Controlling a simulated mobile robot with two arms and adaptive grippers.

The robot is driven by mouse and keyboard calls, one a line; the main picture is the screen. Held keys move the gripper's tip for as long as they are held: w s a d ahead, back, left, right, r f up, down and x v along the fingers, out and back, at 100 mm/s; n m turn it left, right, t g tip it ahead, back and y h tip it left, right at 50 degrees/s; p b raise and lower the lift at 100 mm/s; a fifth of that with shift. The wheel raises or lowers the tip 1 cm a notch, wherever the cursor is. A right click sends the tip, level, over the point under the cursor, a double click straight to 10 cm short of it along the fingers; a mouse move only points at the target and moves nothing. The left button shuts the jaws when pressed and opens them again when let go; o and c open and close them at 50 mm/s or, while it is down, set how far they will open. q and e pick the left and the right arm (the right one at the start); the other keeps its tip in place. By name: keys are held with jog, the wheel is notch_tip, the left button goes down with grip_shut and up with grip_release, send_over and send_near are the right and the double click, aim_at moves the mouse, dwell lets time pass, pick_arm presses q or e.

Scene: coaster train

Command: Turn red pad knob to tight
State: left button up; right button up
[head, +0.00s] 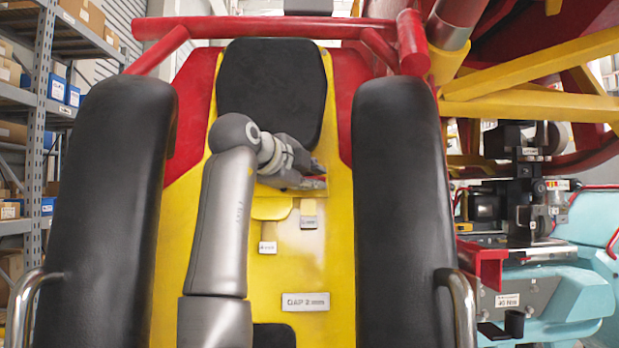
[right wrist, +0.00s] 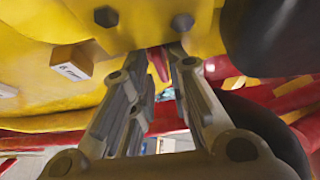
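The red pad knob (head: 315,179) shows as a small red piece on the yellow seat shell (head: 300,262), below the black headrest pad (head: 272,92). My right gripper (head: 318,178) reaches it from the left, and its fingertips lie on either side of the red piece. In the right wrist view the knob (right wrist: 157,64) sits between the two fingers (right wrist: 160,58), which look closed on it, with no clear gap. The gripper hides much of the knob, so its angle is hard to read. My left gripper is not in view.
Small labels (head: 309,222) and (head: 267,247) sit below the knob, their text too small to read. A plate reading "GAP 2 mm" (head: 305,301) is lower. Tall black side pads (head: 108,200) and (head: 402,200) flank the shell. A red bar (head: 270,27) crosses above.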

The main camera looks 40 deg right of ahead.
jog(key=shift+o, duration=0.5)
jog(key=v, duration=1.2)
